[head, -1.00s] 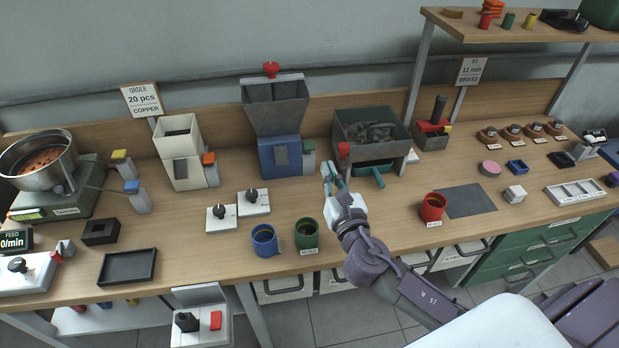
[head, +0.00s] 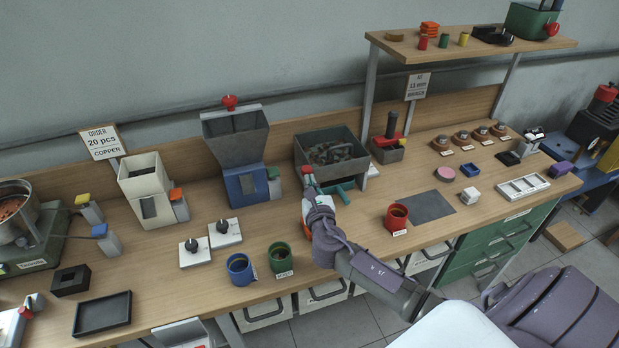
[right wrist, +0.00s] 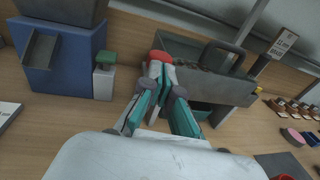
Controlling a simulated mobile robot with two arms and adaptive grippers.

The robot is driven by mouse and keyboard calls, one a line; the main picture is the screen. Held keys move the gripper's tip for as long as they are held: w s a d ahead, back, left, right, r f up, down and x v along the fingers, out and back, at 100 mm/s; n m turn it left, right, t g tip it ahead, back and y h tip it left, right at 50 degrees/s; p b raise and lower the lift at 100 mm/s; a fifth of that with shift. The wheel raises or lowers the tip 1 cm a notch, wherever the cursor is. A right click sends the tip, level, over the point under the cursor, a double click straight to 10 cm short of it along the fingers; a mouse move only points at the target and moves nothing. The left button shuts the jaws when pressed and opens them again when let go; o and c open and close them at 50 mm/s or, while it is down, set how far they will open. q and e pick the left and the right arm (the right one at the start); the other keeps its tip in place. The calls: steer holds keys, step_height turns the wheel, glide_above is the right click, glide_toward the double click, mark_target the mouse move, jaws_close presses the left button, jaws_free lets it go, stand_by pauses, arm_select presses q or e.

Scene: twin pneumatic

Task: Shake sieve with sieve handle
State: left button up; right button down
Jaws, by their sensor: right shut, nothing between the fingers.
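The sieve is a grey open-topped box (head: 325,168) holding dark pieces, at the back of the bench; it also shows in the right wrist view (right wrist: 225,85). Its red handle knob (head: 307,171) is at the near left corner. In the right wrist view the red knob (right wrist: 158,56) is just beyond the fingertips and partly hidden by them. My right gripper (head: 309,185) is shut and empty, with its tips at or close to the knob; I cannot tell if they touch. A teal tray (head: 350,186) sits under the sieve. My left gripper is not in view.
A blue-based hopper (head: 249,184) with a green button stands left of the sieve. Green (head: 281,258), blue (head: 240,268) and red (head: 397,217) cups stand near the front edge.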

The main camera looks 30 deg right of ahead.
mark_target(303, 168)
steer(key=shift+w+d, duration=0.2)
steer(key=shift+w, duration=0.35)
steer(key=x, duration=0.3)
steer(key=a+b+x, duration=0.1)
steer(key=x, duration=0.2)
steer(key=shift+w, duration=0.3)
steer(key=shift+r, duration=0.1)
steer(key=shift+s+r, duration=0.1)
steer(key=shift+s, duration=0.05)
steer(key=shift+d, duration=0.1)
